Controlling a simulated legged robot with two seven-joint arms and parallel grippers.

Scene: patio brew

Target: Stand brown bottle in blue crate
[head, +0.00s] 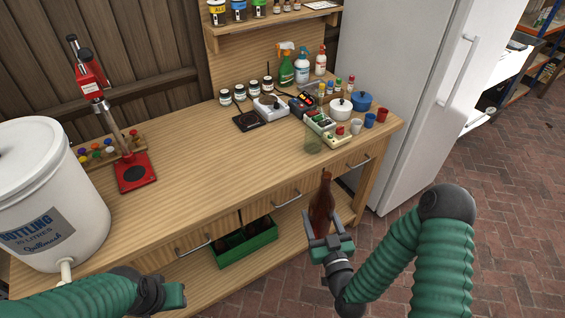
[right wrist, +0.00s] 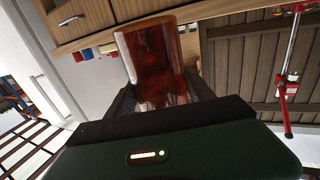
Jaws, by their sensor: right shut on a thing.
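The brown bottle (head: 321,203) is upright in my right gripper (head: 323,238), in front of the bench's right part. My right gripper is shut around its lower part. In the right wrist view the bottle (right wrist: 155,60) stands up between the fingers (right wrist: 160,100). My left gripper (head: 176,296) is low at the bench's front left, apart from any object; its fingers are not clear. No blue crate shows. A green crate (head: 249,257) with dark compartments is on the shelf under the bench; dark bottle-like shapes show inside.
The wooden bench (head: 190,165) has drawer handles along its front. A white bottling bucket (head: 50,190) stands at left, beside a red bottle capper (head: 135,172). Jars, spray bottles and cups crowd the back right. A white fridge (head: 400,90) stands right. Brick floor is clear in front.

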